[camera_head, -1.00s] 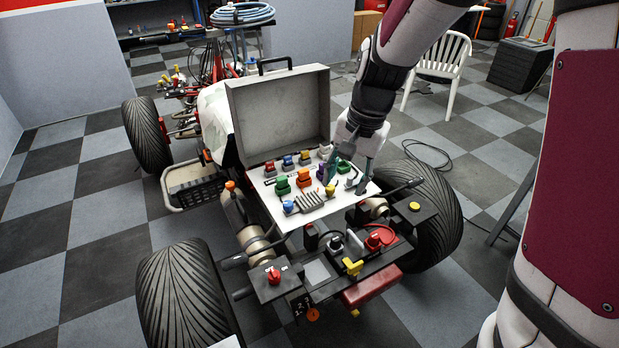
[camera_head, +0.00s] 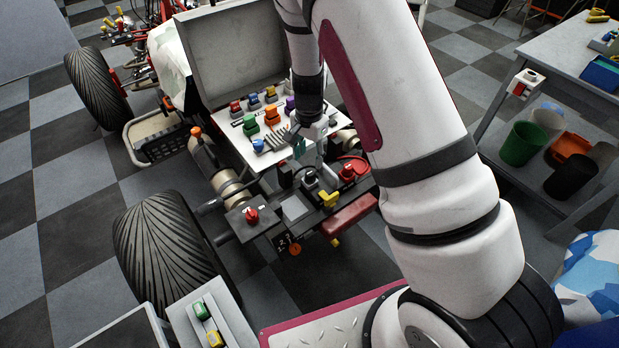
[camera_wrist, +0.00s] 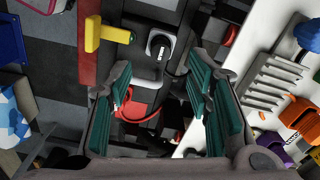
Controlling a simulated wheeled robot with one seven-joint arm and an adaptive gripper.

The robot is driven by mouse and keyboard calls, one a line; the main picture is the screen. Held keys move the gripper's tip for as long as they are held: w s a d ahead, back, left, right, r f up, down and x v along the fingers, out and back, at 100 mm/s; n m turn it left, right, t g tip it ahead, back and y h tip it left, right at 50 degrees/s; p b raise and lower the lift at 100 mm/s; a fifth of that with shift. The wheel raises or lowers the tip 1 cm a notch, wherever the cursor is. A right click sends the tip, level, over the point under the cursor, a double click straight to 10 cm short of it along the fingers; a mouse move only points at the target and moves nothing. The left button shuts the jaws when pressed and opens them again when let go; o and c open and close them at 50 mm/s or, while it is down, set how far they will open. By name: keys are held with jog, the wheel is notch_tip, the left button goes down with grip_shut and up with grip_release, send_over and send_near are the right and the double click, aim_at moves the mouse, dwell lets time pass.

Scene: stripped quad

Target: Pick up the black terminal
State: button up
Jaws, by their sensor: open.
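A black terminal with a pale ring on its face (camera_wrist: 160,44) shows near the top centre of the wrist view, on the dark rear tray of the quad. It also shows in the head view (camera_head: 310,179), left of a red terminal (camera_head: 347,172). My gripper (camera_wrist: 160,100) is open, its two teal-padded fingers apart with nothing held. In the head view my gripper (camera_head: 309,150) is above the tray, close to the black terminal and slightly beyond it. A red cable (camera_wrist: 140,116) shows between the fingers; I cannot tell whether a finger touches it.
A yellow connector (camera_wrist: 106,36) is beside the black terminal. The white panel (camera_wrist: 245,25) carries a finned grey block (camera_wrist: 268,80) and coloured connectors. Another black block (camera_head: 285,174) stands on the tray. A shelf table (camera_head: 540,60) is at right.

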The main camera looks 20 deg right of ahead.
aim_at(310, 173)
jog(key=shift+w+d+f, duration=0.1)
jog(key=shift+f, duration=1.85)
jog(key=shift+w+d+f, duration=0.1)
jog(key=shift+f, duration=1.85)
grip_shut()
